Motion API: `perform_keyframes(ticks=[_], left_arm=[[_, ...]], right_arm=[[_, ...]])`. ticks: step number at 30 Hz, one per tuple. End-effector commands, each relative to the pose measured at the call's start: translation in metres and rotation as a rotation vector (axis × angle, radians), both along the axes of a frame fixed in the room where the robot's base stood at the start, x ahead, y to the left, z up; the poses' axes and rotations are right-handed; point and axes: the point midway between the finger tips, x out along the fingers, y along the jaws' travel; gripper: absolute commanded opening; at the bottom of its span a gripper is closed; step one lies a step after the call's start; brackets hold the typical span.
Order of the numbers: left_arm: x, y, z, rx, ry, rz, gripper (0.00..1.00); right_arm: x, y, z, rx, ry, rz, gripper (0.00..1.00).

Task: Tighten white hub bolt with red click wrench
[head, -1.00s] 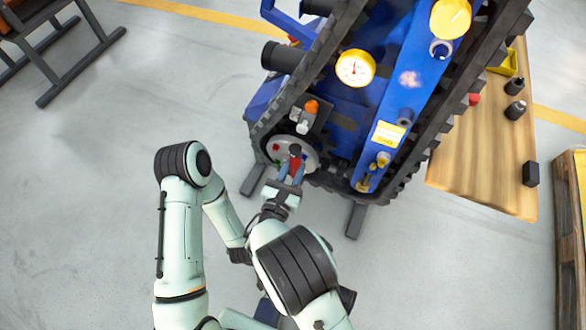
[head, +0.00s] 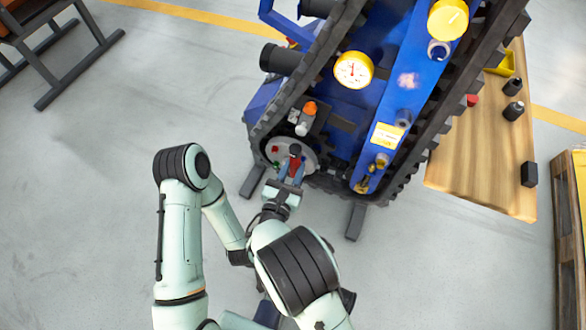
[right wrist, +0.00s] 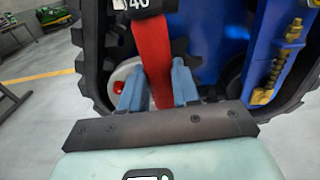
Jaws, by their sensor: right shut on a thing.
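My right gripper (head: 290,182) is shut on the red click wrench (head: 294,167). In the right wrist view, the blue-grey fingers (right wrist: 155,88) stand on both sides of its red handle (right wrist: 152,55), and its dark end carries a "40" label. The wrench lies in front of the pale round hub (head: 309,158), low on the tracked carrier; the hub also shows in the right wrist view (right wrist: 127,70). A green and a red spot sit on the hub's left side. I cannot make out the white bolt. My left gripper is not in view.
The carrier's black track (head: 265,128) surrounds the hub, with the blue frame and a white-faced gauge (head: 353,70) above. A wooden table (head: 485,150) with small dark parts stands to the right.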

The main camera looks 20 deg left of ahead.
Motion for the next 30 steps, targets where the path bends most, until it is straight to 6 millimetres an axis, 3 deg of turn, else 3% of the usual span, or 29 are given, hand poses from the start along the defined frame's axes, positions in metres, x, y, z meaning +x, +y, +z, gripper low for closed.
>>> perform_keyframes(ticks=[30], left_arm=[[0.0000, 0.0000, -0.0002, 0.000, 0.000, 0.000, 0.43]], right_arm=[[0.0095, -0.0003, 0.0025, 0.002, -0.003, 0.007, 0.00]])
